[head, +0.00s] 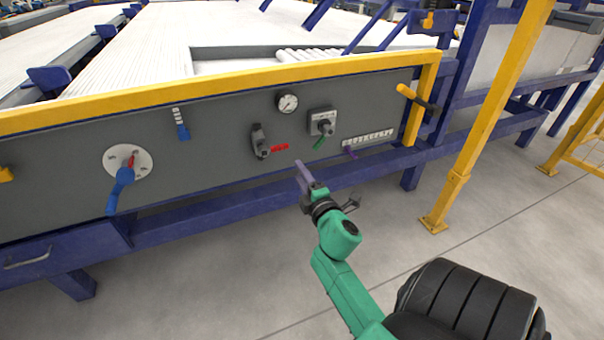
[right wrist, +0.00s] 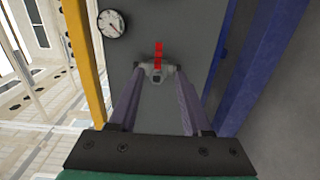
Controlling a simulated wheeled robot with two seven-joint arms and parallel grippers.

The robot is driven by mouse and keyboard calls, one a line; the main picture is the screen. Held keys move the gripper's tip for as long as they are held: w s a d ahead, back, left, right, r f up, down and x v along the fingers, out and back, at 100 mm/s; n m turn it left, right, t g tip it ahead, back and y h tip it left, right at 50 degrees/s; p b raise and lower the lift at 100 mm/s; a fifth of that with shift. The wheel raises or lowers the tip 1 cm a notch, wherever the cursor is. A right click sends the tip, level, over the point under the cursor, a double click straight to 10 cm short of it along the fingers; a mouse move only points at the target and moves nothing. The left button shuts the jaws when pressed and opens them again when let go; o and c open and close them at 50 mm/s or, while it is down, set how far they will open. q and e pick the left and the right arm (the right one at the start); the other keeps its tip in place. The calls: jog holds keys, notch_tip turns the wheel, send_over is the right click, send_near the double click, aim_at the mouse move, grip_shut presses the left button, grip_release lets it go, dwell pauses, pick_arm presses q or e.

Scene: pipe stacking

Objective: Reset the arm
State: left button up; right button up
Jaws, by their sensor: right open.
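My right arm (head: 342,285) is green and comes up from the bottom right of the head view. My right gripper (head: 301,167) is in front of the grey control panel (head: 215,165), below and right of the switch with a red handle (head: 279,148). In the right wrist view the two purple fingers of the right gripper (right wrist: 155,78) are spread apart with nothing held. The red handle (right wrist: 158,55) shows ahead, between the fingertips. Exact distance to it is unclear. My left arm and gripper are not in view.
The panel carries a gauge (head: 287,102), a green-handled switch (head: 320,142), a blue lever (head: 122,182) and a yellow-handled lever (head: 416,97). A yellow rail (head: 150,95) tops it. A yellow post (head: 480,125) stands right. Floor is clear below the blue frame.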

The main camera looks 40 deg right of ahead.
jog(key=shift+s+a, duration=0.1)
jog(key=shift+s, duration=0.2)
